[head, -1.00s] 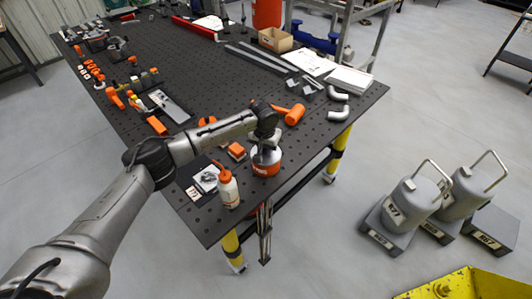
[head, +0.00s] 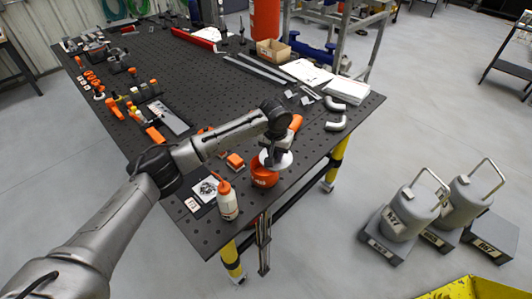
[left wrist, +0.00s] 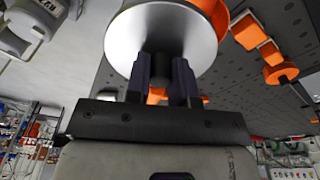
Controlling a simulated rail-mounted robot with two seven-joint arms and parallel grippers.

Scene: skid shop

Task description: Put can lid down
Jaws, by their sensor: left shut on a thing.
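My left gripper (head: 275,148) points down near the table's front right corner. It is shut on the can lid (head: 284,163), a pale round disc, by the knob on top. The lid is tilted and partly covers the orange can (head: 264,180), which stands on the table just below and to the left of it. In the left wrist view the fingers (left wrist: 161,75) close on the dark knob of the silver lid (left wrist: 140,38), with part of the orange can (left wrist: 217,14) behind its edge. I cannot tell whether lid and can touch. My right gripper is not in view.
The dark perforated table (head: 205,237) holds a white squeeze bottle (head: 228,203) with an orange cap, left of the can. An orange block (head: 235,161) and an orange mallet head (head: 296,122) are near. Clear surface lies right of the lid, towards the edge.

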